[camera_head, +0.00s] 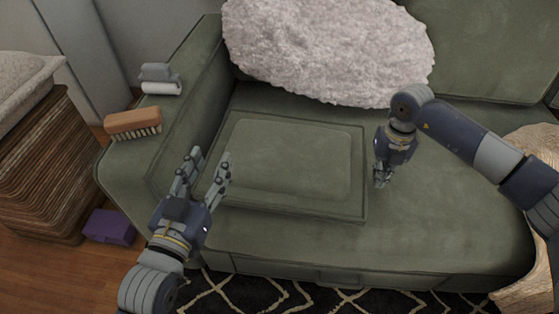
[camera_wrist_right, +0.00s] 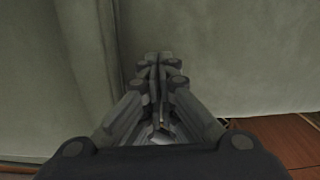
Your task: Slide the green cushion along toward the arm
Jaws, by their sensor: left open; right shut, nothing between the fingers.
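The green cushion (camera_head: 288,162) is a flat square pad with a raised rim, lying on the green sofa seat (camera_head: 430,215). The sofa's green arm (camera_head: 150,185) stands to its left. My left gripper (camera_head: 208,157) is open and empty, over the cushion's front left part and hiding some of it; I cannot tell if it touches. My right gripper (camera_head: 380,182) is shut and empty, just right of the cushion's right edge. In the right wrist view its fingers (camera_wrist_right: 160,72) are together, in front of green fabric with a vertical seam.
A fluffy white pillow (camera_head: 325,50) leans behind the cushion. A wooden brush (camera_head: 133,123) and a grey and white item (camera_head: 160,80) lie on the sofa arm. A purple box (camera_head: 110,228) is on the floor. The seat right of my right gripper is clear.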

